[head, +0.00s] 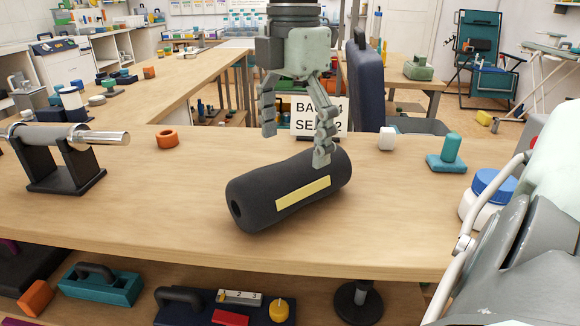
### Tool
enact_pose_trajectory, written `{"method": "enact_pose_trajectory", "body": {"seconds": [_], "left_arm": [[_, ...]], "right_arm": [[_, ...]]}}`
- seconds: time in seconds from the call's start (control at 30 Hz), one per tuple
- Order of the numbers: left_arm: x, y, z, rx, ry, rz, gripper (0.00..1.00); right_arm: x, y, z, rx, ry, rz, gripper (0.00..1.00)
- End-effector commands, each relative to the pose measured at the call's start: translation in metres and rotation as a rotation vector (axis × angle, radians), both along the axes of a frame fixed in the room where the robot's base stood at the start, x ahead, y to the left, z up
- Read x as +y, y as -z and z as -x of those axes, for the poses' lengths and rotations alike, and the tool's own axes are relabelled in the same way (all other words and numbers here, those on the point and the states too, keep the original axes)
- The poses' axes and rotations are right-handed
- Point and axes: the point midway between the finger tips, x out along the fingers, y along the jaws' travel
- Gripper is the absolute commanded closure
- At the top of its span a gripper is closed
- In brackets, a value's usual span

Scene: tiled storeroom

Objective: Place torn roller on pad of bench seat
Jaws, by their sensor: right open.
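The torn roller (255,203), a dark grey foam cylinder with a yellow strip along its side and a hole in its end, lies on the wooden table. My right gripper (295,148) points down over its far side, fingers spread, with nothing held. One finger overlaps the roller's right part in the picture; I cannot tell whether they touch. Behind the table stands a dark blue upright padded panel (366,85) with a grey-blue flat surface (428,127) beside it, partly hidden; I cannot tell which is the seat pad. My left gripper is not in view.
A sign (331,115) stands behind the roller. The front left is clear.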

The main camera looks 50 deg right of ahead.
Motion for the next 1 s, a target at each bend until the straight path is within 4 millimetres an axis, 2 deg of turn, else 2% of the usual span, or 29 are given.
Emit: {"method": "enact_pose_trajectory", "body": {"seconds": [0.17, 0.37, 0.7, 0.97, 1.0], "left_arm": [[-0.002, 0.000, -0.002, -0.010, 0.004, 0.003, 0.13], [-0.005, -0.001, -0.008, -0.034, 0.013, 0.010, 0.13], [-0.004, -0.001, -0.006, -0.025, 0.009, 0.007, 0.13], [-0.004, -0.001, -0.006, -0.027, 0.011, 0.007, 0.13], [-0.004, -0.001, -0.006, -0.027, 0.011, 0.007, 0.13]], "right_arm": [[0.000, 0.008, 0.000, 0.002, -0.001, 0.001, 0.09], [0.001, 0.031, 0.002, 0.003, -0.002, -0.001, 0.09], [0.004, 0.075, 0.004, 0.002, -0.001, -0.001, 0.09], [0.003, 0.078, 0.004, -0.001, 0.000, 0.000, 0.09], [0.003, 0.078, 0.004, 0.000, 0.000, 0.000, 0.12]]}}
